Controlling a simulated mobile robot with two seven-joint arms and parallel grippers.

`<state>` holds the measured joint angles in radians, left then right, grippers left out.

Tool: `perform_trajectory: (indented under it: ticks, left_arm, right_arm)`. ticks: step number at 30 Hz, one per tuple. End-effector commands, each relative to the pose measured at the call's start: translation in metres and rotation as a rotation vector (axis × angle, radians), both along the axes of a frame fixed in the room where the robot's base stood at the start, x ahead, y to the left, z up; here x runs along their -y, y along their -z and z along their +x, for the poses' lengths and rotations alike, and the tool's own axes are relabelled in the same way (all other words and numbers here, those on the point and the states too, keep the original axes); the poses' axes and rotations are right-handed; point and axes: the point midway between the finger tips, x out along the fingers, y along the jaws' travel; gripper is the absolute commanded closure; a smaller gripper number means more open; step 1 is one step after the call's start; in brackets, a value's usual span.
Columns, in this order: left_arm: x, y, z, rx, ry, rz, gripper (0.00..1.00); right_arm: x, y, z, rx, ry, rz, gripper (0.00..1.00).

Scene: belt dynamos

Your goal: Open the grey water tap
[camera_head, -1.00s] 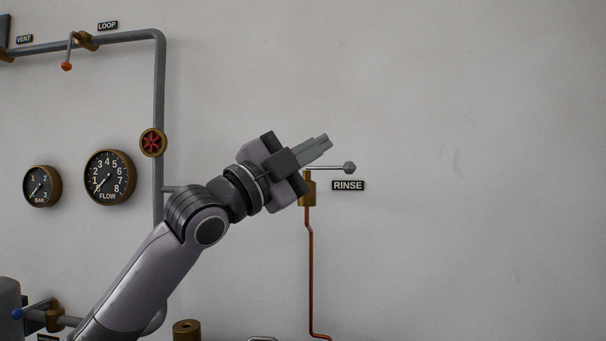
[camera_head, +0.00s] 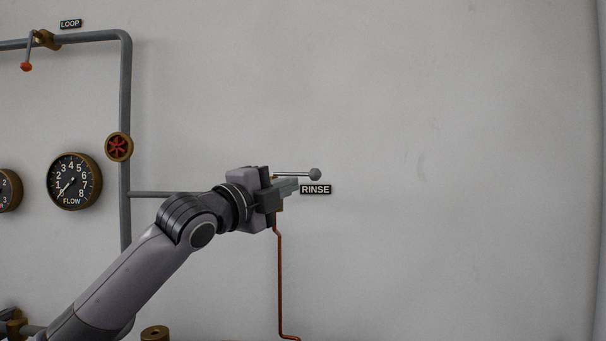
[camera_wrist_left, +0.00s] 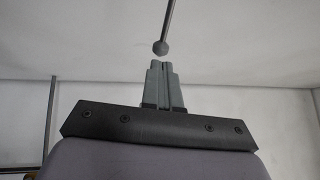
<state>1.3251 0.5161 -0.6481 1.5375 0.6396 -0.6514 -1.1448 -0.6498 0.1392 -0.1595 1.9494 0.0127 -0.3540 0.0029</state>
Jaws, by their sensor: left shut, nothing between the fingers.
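The grey water tap, labelled RINSE, has a thin lever (camera_head: 294,174) ending in a grey ball knob (camera_head: 315,174). The lever points right, about level. My left gripper (camera_head: 294,186) is shut and empty; its fingertips appear just below the lever in the head view, left of the RINSE label (camera_head: 315,189). My gripper hides most of the brass tap body. In the left wrist view the ball knob (camera_wrist_left: 161,47) shows just past the shut fingertips (camera_wrist_left: 161,66), with a small gap in the picture; contact cannot be confirmed. My right gripper is not in view.
A copper pipe (camera_head: 280,285) runs down below the tap. To the left are a grey pipe (camera_head: 125,90) with a red handwheel (camera_head: 118,147), a FLOW gauge (camera_head: 74,181) and another lever with an orange knob (camera_head: 26,67). The wall right of the tap is bare.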

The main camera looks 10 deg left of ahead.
Motion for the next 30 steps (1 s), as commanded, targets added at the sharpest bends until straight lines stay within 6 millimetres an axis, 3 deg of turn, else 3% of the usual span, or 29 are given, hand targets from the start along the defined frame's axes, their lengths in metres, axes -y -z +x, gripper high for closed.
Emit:
perform_trajectory:
  ticks: [12,30]
  left_arm:
    - [0.02,-0.011,0.042,0.0,0.001,-0.001,1.0]
    - [0.023,-0.01,0.049,0.001,-0.003,-0.001,1.0]
  right_arm:
    - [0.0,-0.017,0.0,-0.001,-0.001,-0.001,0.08]
    - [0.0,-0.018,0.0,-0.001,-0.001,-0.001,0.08]
